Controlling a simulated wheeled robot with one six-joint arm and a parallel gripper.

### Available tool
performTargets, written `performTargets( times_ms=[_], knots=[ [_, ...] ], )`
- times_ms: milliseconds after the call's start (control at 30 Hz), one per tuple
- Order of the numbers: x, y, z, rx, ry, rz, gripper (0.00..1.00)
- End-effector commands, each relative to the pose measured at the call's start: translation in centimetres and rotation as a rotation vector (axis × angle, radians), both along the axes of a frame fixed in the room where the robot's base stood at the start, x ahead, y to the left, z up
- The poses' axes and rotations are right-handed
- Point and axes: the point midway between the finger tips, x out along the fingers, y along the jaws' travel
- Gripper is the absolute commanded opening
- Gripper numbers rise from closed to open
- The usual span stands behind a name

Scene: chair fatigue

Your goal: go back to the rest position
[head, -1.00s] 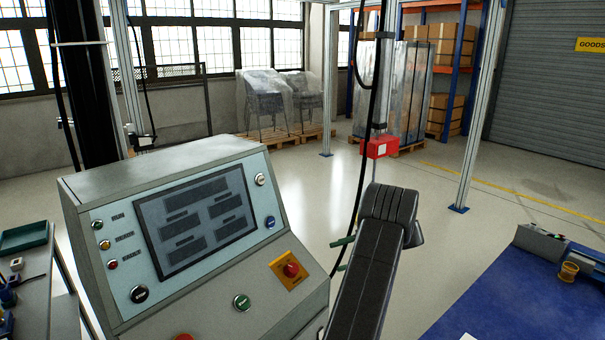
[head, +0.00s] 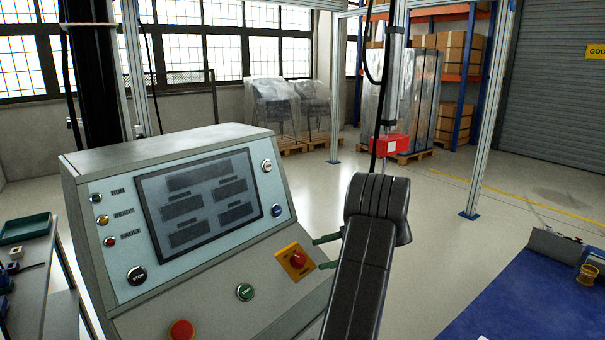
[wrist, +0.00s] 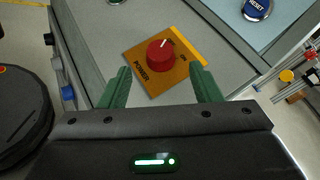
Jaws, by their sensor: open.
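My gripper (wrist: 158,88) is open and empty in the wrist view, its two green fingers apart. Beyond the fingers is the red power knob (wrist: 160,53) on its yellow-orange plate; I see a gap of floor or panel between the fingers and no contact that I can make out. In the head view my gripper (head: 328,252) shows as green fingertips left of my dark arm, just right of the power knob (head: 297,259). The control console (head: 225,300) stands left of my arm, with a grey screen and several round buttons. Most of the gripper is hidden behind my arm.
A blue-topped table (head: 505,300) is at the lower right. A grey bench (head: 35,265) with a green tray (head: 25,228) is at the left. A red box (head: 390,144) hangs beyond my arm. Open floor (head: 440,215) lies between the arm and the metal post (head: 490,110).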

Motion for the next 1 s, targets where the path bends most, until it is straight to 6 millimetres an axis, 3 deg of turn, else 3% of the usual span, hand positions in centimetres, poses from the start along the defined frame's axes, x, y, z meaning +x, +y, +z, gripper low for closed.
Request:
performTargets(
  times_ms=[200, 633, 767, 1000],
  knots=[
    [-0.2, 1.7, -0.4, 0.000, -0.001, 0.000, 0.58],
    [-0.2, 1.7, -0.4, 0.000, -0.001, -0.001, 0.58],
    [-0.1, 0.6, -0.2, 0.000, 0.000, -0.002, 0.58],
    [0.4, -3.5, 1.0, 0.001, -0.001, -0.003, 0.58]
  ],
)
